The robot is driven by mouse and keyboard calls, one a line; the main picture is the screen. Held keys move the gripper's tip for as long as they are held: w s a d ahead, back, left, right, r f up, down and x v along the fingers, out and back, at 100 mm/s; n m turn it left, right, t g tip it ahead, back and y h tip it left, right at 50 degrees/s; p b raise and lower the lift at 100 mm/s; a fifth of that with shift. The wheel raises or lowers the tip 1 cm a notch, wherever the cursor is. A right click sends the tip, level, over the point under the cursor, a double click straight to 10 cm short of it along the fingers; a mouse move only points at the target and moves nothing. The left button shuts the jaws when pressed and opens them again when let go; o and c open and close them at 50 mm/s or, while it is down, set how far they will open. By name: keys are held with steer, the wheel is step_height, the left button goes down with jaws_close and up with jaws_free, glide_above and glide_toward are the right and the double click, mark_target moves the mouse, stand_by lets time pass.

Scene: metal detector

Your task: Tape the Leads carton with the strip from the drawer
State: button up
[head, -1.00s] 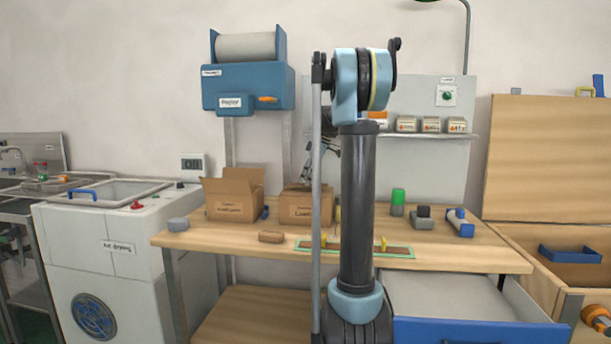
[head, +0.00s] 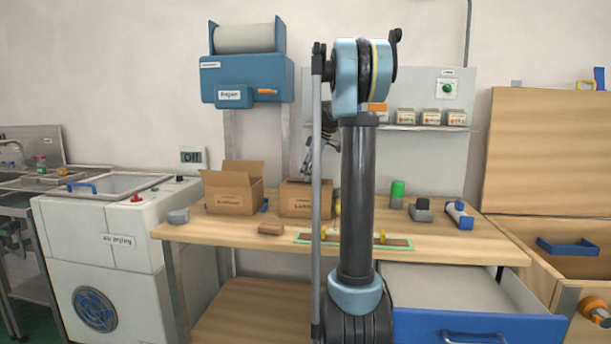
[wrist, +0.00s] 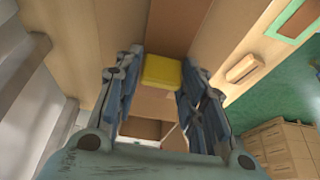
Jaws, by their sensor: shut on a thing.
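Two cartons stand on the bench in the head view. The left carton (head: 233,192) has raised flaps; the right carton (head: 296,200) looks closed on top and is partly behind my arm. Its label seems to begin with L but is not clearly readable. My gripper (wrist: 162,76) is above the right carton, largely hidden by my arm in the head view. In the wrist view its fingers are shut on a yellow block-like piece (wrist: 162,72), with brown cardboard beyond it. Whether a strip hangs from the piece cannot be told. The drawer (head: 448,295) is open and its visible inside is bare.
A green-edged mat (head: 302,239) with a brown strip and yellow pieces lies at the bench front. A brown block (head: 271,229) lies to its left. Small items, including a green-topped one (head: 397,194), stand at the right. The open drawer juts out below the bench.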

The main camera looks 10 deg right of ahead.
steer(key=shift+f, duration=0.6)
stand_by(1.1)
steer(key=o, duration=0.8)
steer(key=shift+r, duration=0.1)
steer(key=shift+r, duration=3.4)
steer(key=s+a+f+m+h, duration=0.1)
steer(key=s+f+m, duration=0.2)
steer(key=s+f, duration=0.55)
steer(key=s+f+m+h, duration=0.1)
steer(key=s+f+m, duration=0.25)
steer(key=s, duration=1.05)
steer(key=s+a+f+m+h, duration=0.1)
steer(key=s+f+m, duration=0.35)
steer(key=s, duration=0.75)
steer(key=s+f+m, duration=0.1)
steer(key=s+f, duration=0.2)
steer(key=f, duration=0.1)
steer(key=s+d+f+m+h, duration=0.1)
steer(key=s+f, duration=0.2)
steer(key=f, duration=0.1)
steer(key=s+f+m, duration=0.1)
steer(key=s+f, duration=0.2)
steer(key=f, duration=0.1)
steer(key=shift+s+d+f+t, duration=0.1)
steer(key=shift+s+d+t, duration=0.2)
steer(key=shift+d+t, duration=0.1)
